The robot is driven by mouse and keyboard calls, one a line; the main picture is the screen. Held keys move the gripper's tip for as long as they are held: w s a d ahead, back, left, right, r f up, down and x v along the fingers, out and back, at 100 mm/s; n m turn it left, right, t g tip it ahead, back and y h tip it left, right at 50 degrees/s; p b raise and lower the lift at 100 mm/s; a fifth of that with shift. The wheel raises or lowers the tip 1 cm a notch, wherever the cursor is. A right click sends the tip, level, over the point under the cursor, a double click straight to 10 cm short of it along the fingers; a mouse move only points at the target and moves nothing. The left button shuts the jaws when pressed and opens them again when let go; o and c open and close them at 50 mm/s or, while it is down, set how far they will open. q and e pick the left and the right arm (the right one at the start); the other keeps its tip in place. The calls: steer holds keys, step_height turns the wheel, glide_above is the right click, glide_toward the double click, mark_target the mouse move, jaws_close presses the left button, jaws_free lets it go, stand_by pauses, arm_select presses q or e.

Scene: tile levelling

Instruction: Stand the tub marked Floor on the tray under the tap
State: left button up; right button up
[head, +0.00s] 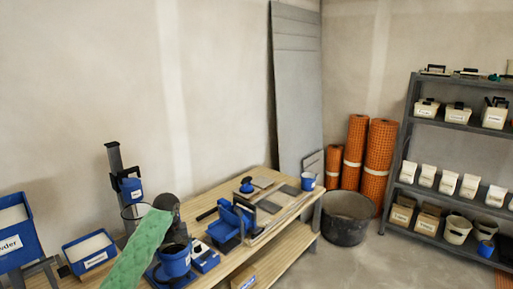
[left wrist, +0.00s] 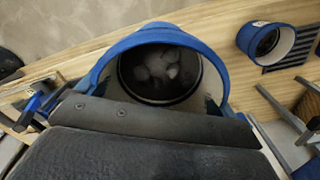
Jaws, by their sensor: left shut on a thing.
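My left gripper (head: 175,237) is shut on a blue tub (head: 175,262) at the front of the bench. In the left wrist view this tub (left wrist: 222,58) is upright beside the dark gripper pad, with a pale inside and grey-white lumps in it. I cannot read its marking. A second blue tub (left wrist: 265,40) stands on a dark slatted tray (left wrist: 290,50) at the upper right of the left wrist view, apart from the held one. A dark post (head: 115,160) carries a blue labelled container (head: 131,188); the tap itself is not clear. My right gripper is not in view.
Blue bins (head: 88,252) stand at the left. A blue tool carrier (head: 232,222) and grey tiles (head: 285,191) lie right of the held tub, and another blue tub (head: 308,182) stands at the bench's far end. A black bucket (head: 348,220) is on the floor.

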mark_target(183, 252)
arm_select(q)
steer(key=s+d+r, duration=0.3)
steer(key=s+d, duration=0.1)
steer(key=shift+s+d+r, duration=0.2)
steer(key=shift+d+r, duration=0.2)
steer(key=s+d+m, duration=0.4)
steer(key=s+d, duration=0.2)
steer(key=s, duration=0.6)
steer(key=s+a+f, duration=0.2)
steer(key=s+f, duration=0.2)
steer(key=s, duration=0.1)
steer(key=shift+a, duration=0.1)
